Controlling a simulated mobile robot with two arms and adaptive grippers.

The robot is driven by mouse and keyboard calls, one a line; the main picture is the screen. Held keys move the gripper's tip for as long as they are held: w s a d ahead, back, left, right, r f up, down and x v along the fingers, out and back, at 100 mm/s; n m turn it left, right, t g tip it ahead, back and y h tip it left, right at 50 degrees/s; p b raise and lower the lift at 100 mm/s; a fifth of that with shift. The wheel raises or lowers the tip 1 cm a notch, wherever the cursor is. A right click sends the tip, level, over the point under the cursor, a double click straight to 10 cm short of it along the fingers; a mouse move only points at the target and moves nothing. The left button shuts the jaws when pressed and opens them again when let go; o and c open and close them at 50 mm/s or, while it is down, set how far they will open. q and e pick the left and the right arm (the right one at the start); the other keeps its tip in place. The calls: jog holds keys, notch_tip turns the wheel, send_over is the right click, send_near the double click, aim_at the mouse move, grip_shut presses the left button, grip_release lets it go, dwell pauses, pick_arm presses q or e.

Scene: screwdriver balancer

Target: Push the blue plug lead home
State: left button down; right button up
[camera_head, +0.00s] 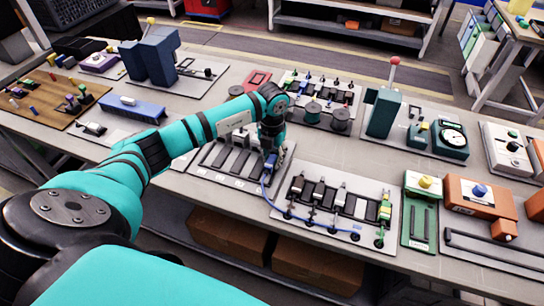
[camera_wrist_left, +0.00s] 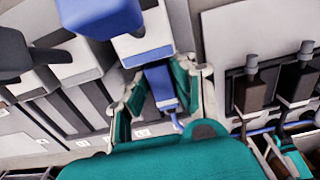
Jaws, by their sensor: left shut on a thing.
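My left gripper (camera_head: 269,156) reaches down over the middle of the bench and is shut on the blue plug (camera_wrist_left: 161,87). In the left wrist view the plug sits between its fingers (camera_wrist_left: 160,72), with its far end close to a white and blue block (camera_wrist_left: 147,40). I cannot tell whether the plug is seated in that block or only near it. The blue lead (camera_head: 264,192) runs from the plug down to the front edge of a pale board (camera_head: 278,203). My right gripper is in neither view.
The pale board with several dark sockets and clips stands just right of my gripper. A grey rack (camera_head: 207,164) of dark slots lies to its left. A green press with a red knob (camera_head: 394,61) stands behind right.

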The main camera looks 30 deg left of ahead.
aim_at(272, 158)
pick_arm(q)
jog(key=c, duration=1)
grip_release()
jog(key=shift+c, duration=0.2)
jog(key=shift+r, duration=0.1)
notch_tip(272, 158, up, 12)
